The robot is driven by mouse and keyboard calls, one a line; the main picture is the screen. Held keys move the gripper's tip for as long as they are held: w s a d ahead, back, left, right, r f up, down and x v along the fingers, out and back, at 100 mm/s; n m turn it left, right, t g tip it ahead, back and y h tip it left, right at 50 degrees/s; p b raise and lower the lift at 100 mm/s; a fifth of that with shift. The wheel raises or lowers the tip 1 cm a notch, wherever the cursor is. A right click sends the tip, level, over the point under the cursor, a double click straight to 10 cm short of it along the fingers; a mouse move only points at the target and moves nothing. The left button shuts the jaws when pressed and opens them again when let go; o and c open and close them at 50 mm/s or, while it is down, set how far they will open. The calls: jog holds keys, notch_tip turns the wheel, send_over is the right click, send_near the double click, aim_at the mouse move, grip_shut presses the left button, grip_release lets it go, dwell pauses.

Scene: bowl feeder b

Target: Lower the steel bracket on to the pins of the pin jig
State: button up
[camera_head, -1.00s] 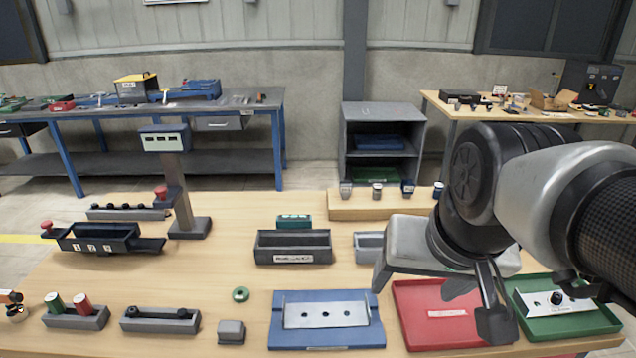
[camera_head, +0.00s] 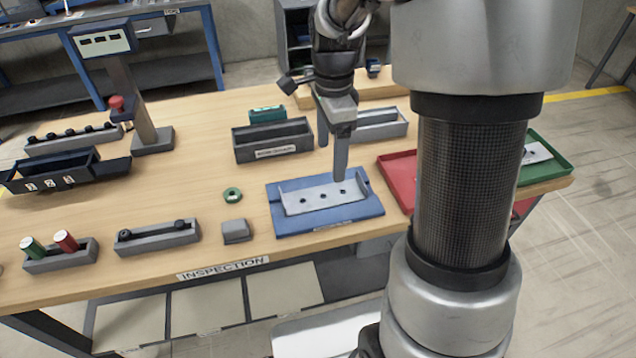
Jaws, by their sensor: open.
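Whether a fingertip touches the bracket cannot be told. I cannot tell for sure which thing is the pin jig. A grey block with two dark knobs (camera_head: 157,237) stands at the front left.
My arm covers much of the red tray (camera_head: 396,172) and part of the green tray (camera_head: 556,170) at right. Grey bins (camera_head: 273,150) stand behind the bracket. A green ring (camera_head: 232,195) and a small grey block (camera_head: 236,238) lie left of it, with bare tabletop around them.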

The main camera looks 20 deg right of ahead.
send_over(328, 195)
jog(key=f, duration=0.6)
jog(key=shift+s+f, duration=0.1)
jog(key=shift+s, duration=0.25)
jog(key=shift+w+f+b, duration=0.2)
jog(key=shift+f+b, duration=0.05)
jog(key=shift+f, duration=1.15)
jog(key=shift+w+f+b, duration=0.2)
jog(key=shift+f, duration=1.2)
jog(key=shift+f, duration=0.2)
jog(key=shift+r, duration=0.1)
jog(key=c, duration=1.6)
